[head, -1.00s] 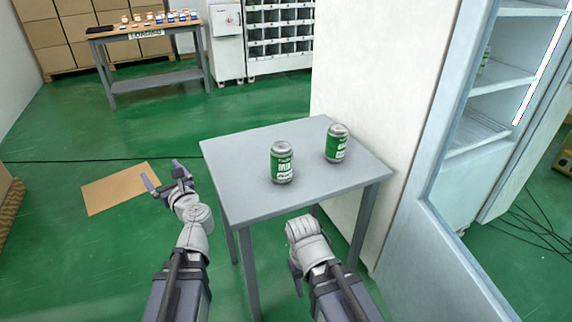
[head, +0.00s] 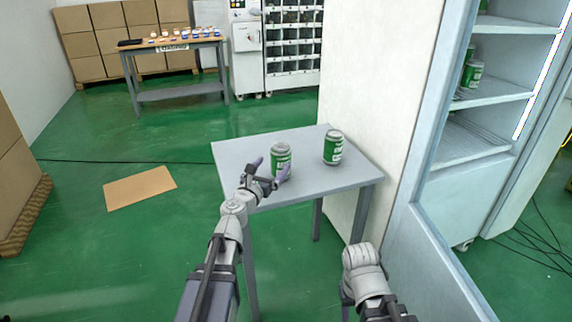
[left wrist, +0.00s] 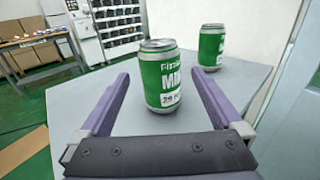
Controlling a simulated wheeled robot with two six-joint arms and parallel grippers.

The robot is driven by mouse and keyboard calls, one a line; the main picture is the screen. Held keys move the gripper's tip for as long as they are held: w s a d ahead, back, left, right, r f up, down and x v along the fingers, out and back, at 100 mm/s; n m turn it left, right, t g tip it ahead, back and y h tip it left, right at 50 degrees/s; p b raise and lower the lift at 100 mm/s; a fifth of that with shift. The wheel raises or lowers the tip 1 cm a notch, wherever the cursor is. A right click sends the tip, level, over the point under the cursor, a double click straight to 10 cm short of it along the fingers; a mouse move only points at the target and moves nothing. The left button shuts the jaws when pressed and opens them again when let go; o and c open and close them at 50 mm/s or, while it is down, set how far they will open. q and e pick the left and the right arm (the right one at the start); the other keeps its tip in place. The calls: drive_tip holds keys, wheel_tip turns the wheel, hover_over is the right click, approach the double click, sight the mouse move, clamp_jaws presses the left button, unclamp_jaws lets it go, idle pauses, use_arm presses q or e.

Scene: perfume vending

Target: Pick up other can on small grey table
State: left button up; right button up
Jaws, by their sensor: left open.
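Two green and silver cans stand upright on the small grey table (head: 315,182). The nearer left can (head: 281,157) is just beyond my left gripper (head: 268,170), and the other can (head: 333,147) stands to its right. In the left wrist view my left gripper (left wrist: 158,98) is open, its purple fingers pointing at the nearer can (left wrist: 162,80), which stands between and slightly beyond the tips, not gripped. The other can (left wrist: 212,48) is farther back to the right. My right arm is at the lower right of the head view; its fingers are hidden.
An open fridge (head: 490,95) with green cans (head: 472,75) on a shelf stands to the right. A white wall panel (head: 370,110) adjoins the table's right side. A wooden-topped table (head: 175,45) stands at the back. Cardboard (head: 140,187) lies on the floor at left.

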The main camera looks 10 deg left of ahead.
sight(281, 152)
use_arm(q)
drive_tip(key=shift+w+d+r, duration=0.1)
drive_tip(key=shift+w+d, duration=0.05)
drive_tip(key=shift+w, duration=1.1)
drive_tip(key=shift+w+d+r, duration=0.1)
drive_tip(key=shift+w+d, duration=0.05)
drive_tip(key=shift+w, duration=1.15)
drive_tip(key=shift+w+d+r, duration=0.1)
drive_tip(key=shift+w+d, duration=0.05)
drive_tip(key=shift+w, duration=1.1)
drive_tip(key=shift+s, duration=0.1)
clamp_jaws()
